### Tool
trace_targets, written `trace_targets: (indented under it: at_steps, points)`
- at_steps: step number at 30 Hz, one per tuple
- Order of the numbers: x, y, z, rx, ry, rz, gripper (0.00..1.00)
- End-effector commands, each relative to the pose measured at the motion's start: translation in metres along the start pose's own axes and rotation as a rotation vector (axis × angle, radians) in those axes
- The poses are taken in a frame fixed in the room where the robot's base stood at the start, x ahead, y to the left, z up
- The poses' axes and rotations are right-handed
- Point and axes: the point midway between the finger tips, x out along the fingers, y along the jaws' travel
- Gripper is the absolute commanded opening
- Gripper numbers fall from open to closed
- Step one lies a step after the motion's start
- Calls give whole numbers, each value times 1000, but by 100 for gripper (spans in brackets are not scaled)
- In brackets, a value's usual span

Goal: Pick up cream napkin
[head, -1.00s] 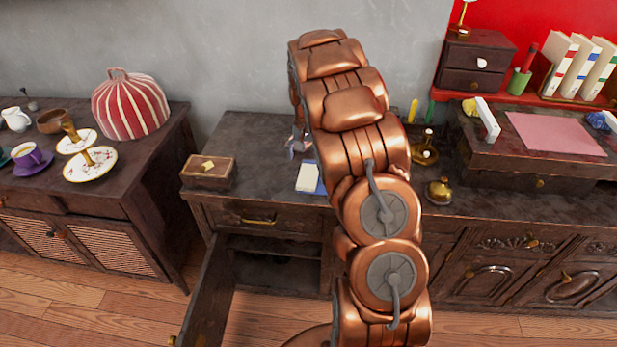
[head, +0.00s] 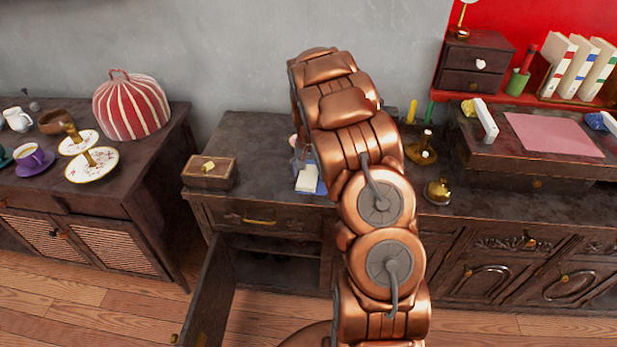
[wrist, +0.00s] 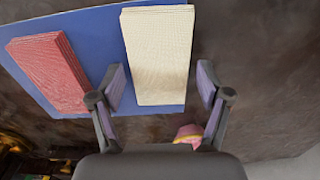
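The cream napkin (wrist: 158,55) is a folded, textured rectangle lying on a blue mat (wrist: 98,45) in the wrist view. In the head view the cream napkin (head: 307,179) shows just left of my arm, with a little of the blue mat (head: 321,188) beside it. My gripper (wrist: 161,85) is open, with one finger on each side of the napkin's near end and nothing held. Whether the fingers are level with the napkin or above it is hard to tell. In the head view my arm hides most of the gripper.
A folded red napkin (wrist: 50,73) lies on the mat left of the cream one. A small pink object (wrist: 188,134) is near the right finger. A wooden box (head: 208,173) stands on the cabinet to the left. Below, a cabinet door (head: 209,295) hangs open.

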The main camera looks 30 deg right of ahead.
Motion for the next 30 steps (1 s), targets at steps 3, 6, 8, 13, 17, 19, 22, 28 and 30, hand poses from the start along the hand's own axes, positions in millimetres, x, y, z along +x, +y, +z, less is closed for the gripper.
trace_targets:
  at_steps: [3, 6, 8, 13, 17, 19, 22, 28, 30]
  points:
    - [0, 0, 0, 0, 0, 0, 60]
    - [0, 0, 0, 0, 0, 0, 50]
    - [0, 0, 0, 0, 0, 0, 44]
    - [0, 0, 0, 0, 0, 0, 28]
    - [0, 0, 0, 0, 0, 0, 28]
    - [0, 0, 0, 0, 1, 0, 28]
    - [-3, 0, 0, 0, 2, -1, 28]
    - [-18, -1, -2, -1, 6, -3, 28]
    - [-25, -1, -1, -1, 5, -2, 28]
